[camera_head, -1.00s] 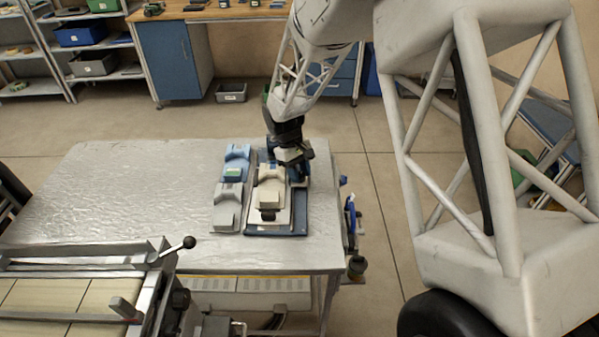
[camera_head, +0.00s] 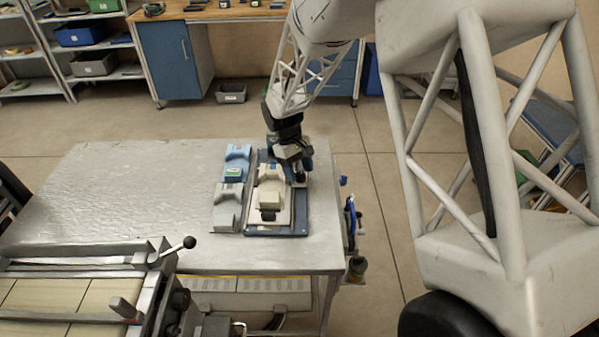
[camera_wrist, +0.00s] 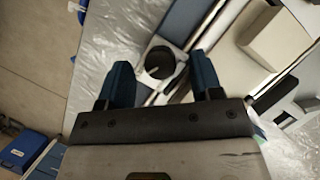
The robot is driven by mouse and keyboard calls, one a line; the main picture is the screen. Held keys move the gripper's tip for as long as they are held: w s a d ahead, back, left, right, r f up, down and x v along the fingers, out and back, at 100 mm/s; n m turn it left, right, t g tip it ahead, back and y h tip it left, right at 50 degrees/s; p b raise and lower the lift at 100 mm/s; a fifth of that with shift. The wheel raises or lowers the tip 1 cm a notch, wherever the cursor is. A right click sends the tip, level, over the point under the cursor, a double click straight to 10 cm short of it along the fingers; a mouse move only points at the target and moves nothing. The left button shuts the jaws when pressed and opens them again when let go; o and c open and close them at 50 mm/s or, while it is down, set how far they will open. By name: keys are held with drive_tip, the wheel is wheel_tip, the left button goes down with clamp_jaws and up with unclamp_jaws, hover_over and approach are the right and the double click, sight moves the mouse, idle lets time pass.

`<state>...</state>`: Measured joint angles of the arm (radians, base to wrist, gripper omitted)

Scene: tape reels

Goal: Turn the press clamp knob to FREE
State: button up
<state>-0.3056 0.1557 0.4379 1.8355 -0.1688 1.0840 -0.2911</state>
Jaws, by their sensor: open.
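A round dark knob (camera_wrist: 160,62) sits on a pale mount in the wrist view, taken to be the press clamp knob. My gripper (camera_wrist: 162,77) is open, with one blue finger on each side of the knob and visible gaps between. I cannot tell how far above it the fingertips are. In the head view my gripper (camera_head: 300,178) is at the far right side of a press with a blue base (camera_head: 276,233) and a cream block (camera_head: 270,190). The knob is mostly hidden there by the gripper. No FREE marking is readable.
A second fixture, with a light blue block (camera_head: 237,160) and a grey block (camera_head: 227,206), stands close left of the press. A green-topped item (camera_head: 232,174) lies on it. The left of the metal table (camera_head: 120,190) is clear. A machine with a lever (camera_head: 188,242) stands at front left.

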drive_tip(key=v, duration=0.6)
drive_tip(key=shift+r, duration=0.35)
drive_tip(key=s+d+r+m+t+y, duration=0.2)
drive_tip(key=s+d+r+m+t, duration=0.15)
drive_tip(key=s+d+r, duration=1.1)
drive_tip(key=s+d+r+m+t, duration=0.1)
drive_tip(key=s+d+m, duration=0.1)
drive_tip(key=s, duration=0.9)
drive_tip(key=s+d+r+m+t, duration=0.1)
drive_tip(key=s+d+m, duration=0.1)
drive_tip(key=s, duration=0.9)
drive_tip(key=shift+d+r+m+t+y, duration=0.25)
drive_tip(key=shift+d+m+t+y, duration=0.1)
drive_tip(key=shift+d+y, duration=0.1)
